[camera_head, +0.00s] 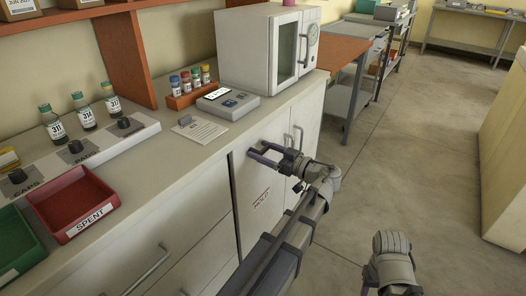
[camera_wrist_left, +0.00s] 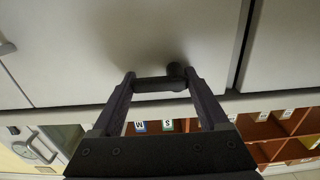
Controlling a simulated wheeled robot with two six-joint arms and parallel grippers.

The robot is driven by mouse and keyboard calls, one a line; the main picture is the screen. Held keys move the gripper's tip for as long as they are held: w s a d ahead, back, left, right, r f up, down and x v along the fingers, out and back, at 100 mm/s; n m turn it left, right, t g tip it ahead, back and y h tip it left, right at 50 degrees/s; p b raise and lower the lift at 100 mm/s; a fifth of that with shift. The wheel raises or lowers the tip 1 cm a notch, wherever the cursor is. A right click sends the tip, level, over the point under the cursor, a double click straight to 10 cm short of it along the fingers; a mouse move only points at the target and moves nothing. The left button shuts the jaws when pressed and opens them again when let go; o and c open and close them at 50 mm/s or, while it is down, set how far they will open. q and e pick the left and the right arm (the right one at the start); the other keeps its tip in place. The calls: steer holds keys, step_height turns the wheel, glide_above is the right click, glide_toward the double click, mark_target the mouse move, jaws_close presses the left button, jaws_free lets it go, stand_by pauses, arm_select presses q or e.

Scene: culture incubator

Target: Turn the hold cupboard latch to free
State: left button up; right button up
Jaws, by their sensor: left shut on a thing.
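My left gripper (camera_head: 266,151) is at the upper part of this door. In the left wrist view the latch (camera_wrist_left: 158,85) is a short dark bar with a round pivot at its right end. It lies about level across that picture. The left fingers (camera_wrist_left: 160,88) stand at either end of the bar, shut on it. In the head view the gripper mostly hides the latch. My right gripper's jaws do not show.
On the counter stand a white incubator (camera_head: 262,45), a grey device (camera_head: 228,102), a rack of small vials (camera_head: 188,97) and a red SPENT tray (camera_head: 75,200). The floor (camera_head: 420,130) to the right is clear.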

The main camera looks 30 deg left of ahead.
arm_select(q)
steer(key=c, duration=0.6)
steer(key=shift+m, duration=0.4)
steer(key=m, duration=0.2)
steer(key=m+b, duration=0.1)
steer(key=shift+f+m, duration=0.4)
steer(key=m, duration=0.4)
steer(key=shift+s+f+m, duration=0.25)
steer(key=shift+f+m, duration=0.05)
steer(key=m, duration=0.3)
steer(key=m+b, duration=0.1)
steer(key=shift+s+f, duration=0.2)
steer(key=shift+s, duration=0.1)
steer(key=shift+s+f+m, duration=0.1)
steer(key=shift+s+m, duration=0.05)
steer(key=shift+m, duration=1.05)
steer(key=shift+s+m, duration=0.15)
steer(key=shift+m, duration=1.05)
steer(key=o, duration=1.3)
steer(key=shift+c, duration=0.2)
